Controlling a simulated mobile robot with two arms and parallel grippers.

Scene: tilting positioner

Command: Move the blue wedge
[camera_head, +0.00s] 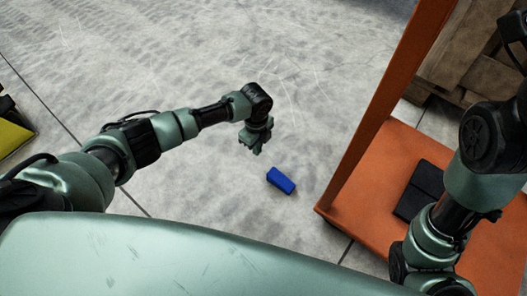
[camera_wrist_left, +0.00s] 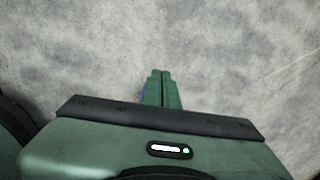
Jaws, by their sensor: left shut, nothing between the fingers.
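The blue wedge (camera_head: 281,180) lies on the grey concrete floor in the head view, left of the orange frame. My left gripper (camera_head: 257,151) is above and a little up-left of it in the picture, apart from it and pointing down. In the left wrist view the green fingers of my left gripper (camera_wrist_left: 162,74) are pressed together with nothing between them. A thin sliver of blue (camera_wrist_left: 142,95) shows beside the fingers; the rest is hidden behind them. My right arm is at the right edge of the head view, but its gripper is out of view.
An orange frame (camera_head: 375,110) with an orange base plate (camera_head: 395,150) stands right of the wedge. A dark flat object (camera_head: 424,188) lies on the plate. Wooden pallets (camera_head: 470,60) are at the upper right. A yellow object (camera_head: 12,137) is at the left edge. The floor between is clear.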

